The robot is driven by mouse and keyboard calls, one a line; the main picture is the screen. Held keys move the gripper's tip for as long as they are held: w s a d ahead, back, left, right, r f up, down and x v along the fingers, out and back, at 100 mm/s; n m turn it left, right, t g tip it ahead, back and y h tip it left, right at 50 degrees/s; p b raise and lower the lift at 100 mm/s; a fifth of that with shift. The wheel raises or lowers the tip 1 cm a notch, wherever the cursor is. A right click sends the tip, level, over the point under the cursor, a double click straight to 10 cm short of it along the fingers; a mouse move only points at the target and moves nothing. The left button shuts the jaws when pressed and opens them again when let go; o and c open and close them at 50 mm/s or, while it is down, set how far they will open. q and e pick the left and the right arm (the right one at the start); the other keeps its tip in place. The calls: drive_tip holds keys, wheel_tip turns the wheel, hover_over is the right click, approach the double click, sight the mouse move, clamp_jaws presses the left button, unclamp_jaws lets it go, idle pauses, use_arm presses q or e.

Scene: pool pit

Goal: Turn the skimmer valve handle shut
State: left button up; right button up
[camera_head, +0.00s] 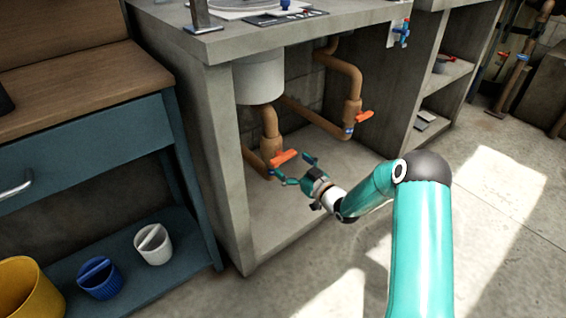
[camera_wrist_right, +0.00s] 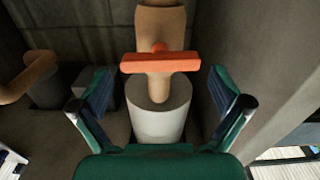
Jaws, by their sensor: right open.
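An orange-red valve handle (camera_head: 284,157) sits on the brown pipe (camera_head: 270,124) under the counter, below the pale cylinder. In the wrist view the handle (camera_wrist_right: 160,62) is a bar lying crosswise, left to right, in front of a brown pipe. A second orange handle (camera_head: 364,116) is on another pipe further right. No label is readable to tell which is the skimmer's. My right gripper (camera_head: 294,169) is open, with its fingers toward the nearer handle. In the wrist view the handle lies ahead between the fingers, apparently untouched. My left gripper is not in view.
The concrete counter (camera_head: 222,48) overhangs the pipes, with walls on both sides of the recess. A pale cylinder (camera_head: 258,78) hangs above the nearer pipe. A teal bench (camera_head: 90,140) with buckets below stands left. Open floor lies in front.

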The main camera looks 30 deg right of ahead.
sight(286, 160)
drive_tip(key=shift+w+a+b, duration=0.15)
drive_tip(key=shift+w+b, duration=0.25)
drive_tip(key=shift+w, duration=1.6)
drive_tip(key=c, duration=0.8)
drive_tip(key=shift+m, duration=0.5)
drive_tip(key=o, duration=0.8)
drive_tip(key=shift+s, duration=0.1)
